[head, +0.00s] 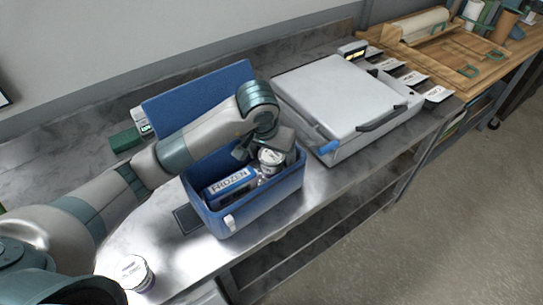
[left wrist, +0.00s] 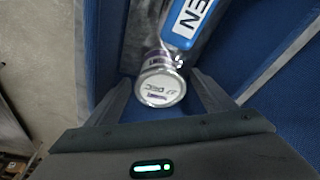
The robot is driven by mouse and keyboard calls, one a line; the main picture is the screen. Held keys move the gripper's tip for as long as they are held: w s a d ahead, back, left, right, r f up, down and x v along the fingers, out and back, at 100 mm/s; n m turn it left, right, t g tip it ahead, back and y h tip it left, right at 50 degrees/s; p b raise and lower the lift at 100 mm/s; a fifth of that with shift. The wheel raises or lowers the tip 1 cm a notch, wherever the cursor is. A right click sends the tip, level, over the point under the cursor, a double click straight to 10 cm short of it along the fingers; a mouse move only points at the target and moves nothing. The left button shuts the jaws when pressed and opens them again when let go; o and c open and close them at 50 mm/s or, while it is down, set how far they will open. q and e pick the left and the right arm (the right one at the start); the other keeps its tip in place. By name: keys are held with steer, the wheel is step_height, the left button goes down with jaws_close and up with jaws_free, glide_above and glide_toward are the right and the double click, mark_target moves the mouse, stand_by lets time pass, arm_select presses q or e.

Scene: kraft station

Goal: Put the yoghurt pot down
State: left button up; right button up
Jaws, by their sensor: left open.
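A yoghurt pot (head: 271,161) with a pale lid stands inside the blue cool box (head: 262,206), towards its right end. It also shows in the left wrist view (left wrist: 160,88), lid facing the camera, between the two fingers. My left gripper (head: 258,150) reaches into the box from above. Its fingers (left wrist: 162,100) are apart, one on each side of the pot; I cannot tell whether they touch it. A second, similar pot (head: 135,272) stands on the steel table at the front left. My right gripper is not in view.
A blue and white FROZEN pack (head: 230,186) lies in the box beside the pot. The box's blue lid (head: 200,100) stands open behind. A white lidded case (head: 346,95) with a dark handle is to the right. Bare steel table (head: 180,255) lies in front of the box.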

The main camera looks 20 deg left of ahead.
arm_select(q)
steer(key=shift+r+p, duration=0.4)
steer(key=shift+r, duration=0.15)
steer(key=p+v, duration=0.3)
steer(key=v, duration=0.6)
steer(key=shift+r, duration=0.25)
steer(key=shift+v, duration=0.85)
steer(key=shift+s, duration=0.1)
steer(key=shift+c, duration=0.6)
